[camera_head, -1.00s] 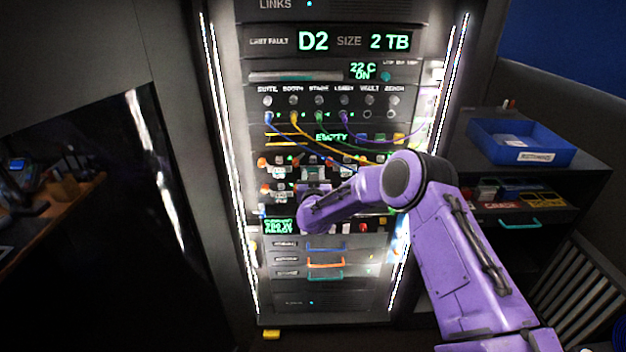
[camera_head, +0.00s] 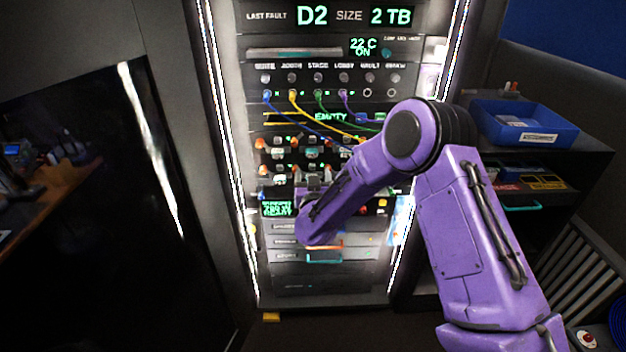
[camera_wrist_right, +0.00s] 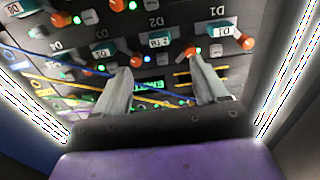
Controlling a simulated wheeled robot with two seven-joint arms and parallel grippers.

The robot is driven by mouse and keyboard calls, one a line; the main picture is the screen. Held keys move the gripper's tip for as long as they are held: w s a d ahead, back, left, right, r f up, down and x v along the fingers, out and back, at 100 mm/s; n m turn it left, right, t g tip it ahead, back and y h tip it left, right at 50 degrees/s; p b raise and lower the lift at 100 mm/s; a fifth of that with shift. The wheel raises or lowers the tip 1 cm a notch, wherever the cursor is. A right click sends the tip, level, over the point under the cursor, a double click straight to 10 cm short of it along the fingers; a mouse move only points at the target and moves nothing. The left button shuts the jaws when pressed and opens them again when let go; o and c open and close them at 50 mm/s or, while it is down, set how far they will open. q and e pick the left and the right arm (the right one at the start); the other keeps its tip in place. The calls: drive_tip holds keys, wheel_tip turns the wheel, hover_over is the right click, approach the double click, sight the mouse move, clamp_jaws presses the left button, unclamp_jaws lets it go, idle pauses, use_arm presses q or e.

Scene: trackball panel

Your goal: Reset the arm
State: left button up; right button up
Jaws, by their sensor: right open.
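My right arm (camera_head: 470,230) is purple and reaches in from the right to the rack. My right gripper (camera_head: 312,184) is small and partly hidden by its wrist, in front of the drive rows. In the right wrist view its two grey fingers (camera_wrist_right: 157,65) are apart, with nothing held between them. That view is upside down and shows the drive bays, with a teal-edged drive (camera_wrist_right: 158,40) under the D2 label just beyond the fingertips. I cannot tell whether the fingertips touch the panel. My left gripper is not in view.
The lit rack (camera_head: 325,45) reads LAST FAULT D2, SIZE 2 TB. Coloured cables (camera_head: 300,110) hang across its front above the drives. A blue bin (camera_head: 525,125) stands on the dark shelf unit at right. Drawers with coloured handles (camera_head: 324,257) are below the gripper.

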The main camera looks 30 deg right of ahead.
drive_tip(key=shift+s, duration=0.1)
idle(0.6)
drive_tip(key=s+a+f+m+g+y, duration=0.1)
drive_tip(key=s+a+f+g+y, duration=0.15)
drive_tip(key=s+f, duration=0.55)
drive_tip(key=s+a+f+m+g+y, duration=0.15)
drive_tip(key=s+a+f+y, duration=0.35)
drive_tip(key=f, duration=0.6)
drive_tip(key=s+f+n+g, duration=0.1)
drive_tip(key=s+f+g, duration=0.3)
drive_tip(key=s, duration=1)
drive_tip(key=s+f+n+g+h, duration=0.1)
drive_tip(key=s+f+g, duration=0.3)
drive_tip(key=s, duration=1)
wheel_tip(320, 180, down, 3)
drive_tip(key=shift+s+a+f, duration=0.1)
drive_tip(key=shift+s+a, duration=0.1)
drive_tip(key=shift+a, duration=0.2)
